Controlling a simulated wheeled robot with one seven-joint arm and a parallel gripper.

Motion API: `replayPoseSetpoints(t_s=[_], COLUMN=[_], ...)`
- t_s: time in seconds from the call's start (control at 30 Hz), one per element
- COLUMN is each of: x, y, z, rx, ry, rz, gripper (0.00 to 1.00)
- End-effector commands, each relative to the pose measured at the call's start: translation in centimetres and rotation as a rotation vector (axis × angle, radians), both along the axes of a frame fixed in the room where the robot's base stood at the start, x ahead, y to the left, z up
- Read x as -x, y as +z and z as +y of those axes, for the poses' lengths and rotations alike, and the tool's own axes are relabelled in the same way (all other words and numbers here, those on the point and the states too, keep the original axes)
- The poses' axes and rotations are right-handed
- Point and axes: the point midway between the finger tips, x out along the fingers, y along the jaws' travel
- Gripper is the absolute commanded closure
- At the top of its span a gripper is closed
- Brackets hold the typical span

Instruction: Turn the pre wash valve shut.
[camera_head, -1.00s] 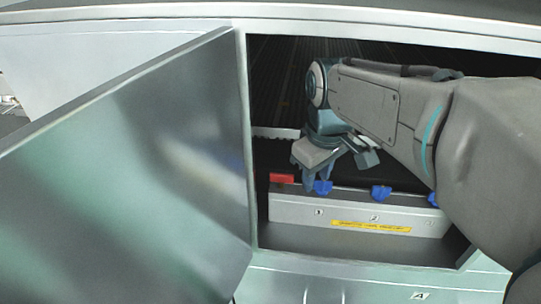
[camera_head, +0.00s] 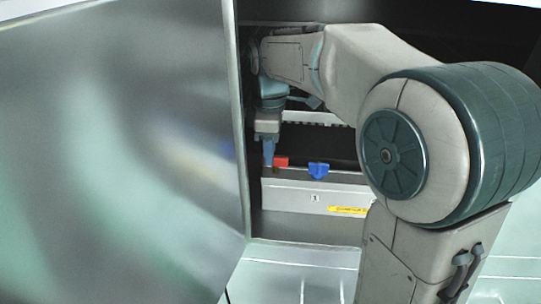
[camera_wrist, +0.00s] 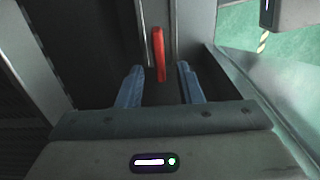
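A red valve handle (camera_head: 281,161) stands at the left end of a grey valve panel (camera_head: 290,196) inside the open cabinet. In the wrist view the red handle (camera_wrist: 158,54) is a narrow upright bar. My gripper (camera_head: 269,160) points down at its left side in the head view. In the wrist view the two blue-grey fingers of my gripper (camera_wrist: 160,72) are spread, with the lower end of the handle between them and a gap on each side. A blue valve handle (camera_head: 318,170) is right of the red one, above the number 3. No label reads "pre wash" legibly.
A large metal door (camera_head: 120,150) stands open on the left, its edge close to my gripper. The cabinet frame (camera_head: 243,130) borders the opening. A yellow label (camera_head: 347,210) is on the panel. My arm hides the panel's right part.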

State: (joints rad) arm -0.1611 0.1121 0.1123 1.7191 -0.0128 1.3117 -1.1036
Motion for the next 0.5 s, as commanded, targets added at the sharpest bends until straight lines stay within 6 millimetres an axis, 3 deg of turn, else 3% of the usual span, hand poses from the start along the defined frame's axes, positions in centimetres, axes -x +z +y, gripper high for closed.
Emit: replayPoseSetpoints(t_s=[0.17, 0.47, 0.5], x=[0.0, 0.0, 0.0], y=[-1.7, -1.9, -1.9], z=[0.0, 0.0, 0.0], rx=[0.001, 0.0, 0.0], ry=[-0.001, -0.001, -0.001], rz=[0.001, 0.0, 0.0], gripper=[0.67, 0.67, 0.76])
